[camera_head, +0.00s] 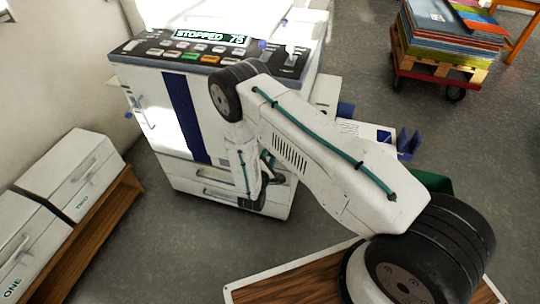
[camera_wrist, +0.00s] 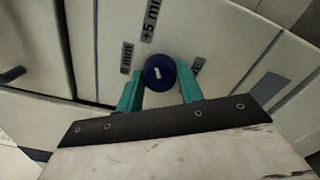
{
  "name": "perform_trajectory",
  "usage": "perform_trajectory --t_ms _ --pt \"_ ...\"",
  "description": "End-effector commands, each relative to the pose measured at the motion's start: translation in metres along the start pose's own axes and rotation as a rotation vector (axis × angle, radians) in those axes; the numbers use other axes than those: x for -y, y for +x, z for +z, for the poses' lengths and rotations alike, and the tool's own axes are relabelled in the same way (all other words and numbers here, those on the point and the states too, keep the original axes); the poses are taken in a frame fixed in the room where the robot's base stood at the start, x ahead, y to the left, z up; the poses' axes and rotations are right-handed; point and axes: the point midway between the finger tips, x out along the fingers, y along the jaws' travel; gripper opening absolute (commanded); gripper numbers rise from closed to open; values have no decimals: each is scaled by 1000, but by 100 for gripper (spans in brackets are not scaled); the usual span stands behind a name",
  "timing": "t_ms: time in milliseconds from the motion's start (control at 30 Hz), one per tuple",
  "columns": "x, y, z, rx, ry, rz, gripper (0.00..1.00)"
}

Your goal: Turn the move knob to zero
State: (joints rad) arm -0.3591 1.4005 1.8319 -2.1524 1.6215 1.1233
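The knob (camera_wrist: 159,72) is round and dark blue with a short white mark, on a pale panel in the wrist view. A label reading "+5 mm" (camera_wrist: 151,20) is above it. Another label ending in "mm" (camera_wrist: 127,58) is at its upper left, its first character hard to read. A partly hidden label ending in "E" (camera_wrist: 198,67) is on the right. My gripper (camera_wrist: 160,80) has one teal finger on each side of the knob, close to its edges. Whether they touch it is unclear. In the head view the knob is hidden behind my arm.
The white machine (camera_head: 180,110) has a control panel with a display reading "STOPPED 75" (camera_head: 211,37). White boxes marked ONE (camera_head: 20,250) and TWO (camera_head: 75,180) stand at the left. A loaded cart (camera_head: 450,35) is at the back right.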

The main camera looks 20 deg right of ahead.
Motion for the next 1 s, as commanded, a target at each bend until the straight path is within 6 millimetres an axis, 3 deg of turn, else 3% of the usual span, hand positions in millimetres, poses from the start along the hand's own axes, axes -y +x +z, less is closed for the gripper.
perform_trajectory --t_ms 467,1000 --pt "1 0 1 1 -63 -2 14" --pt "2 -1 0 -1 -509 -3 14"
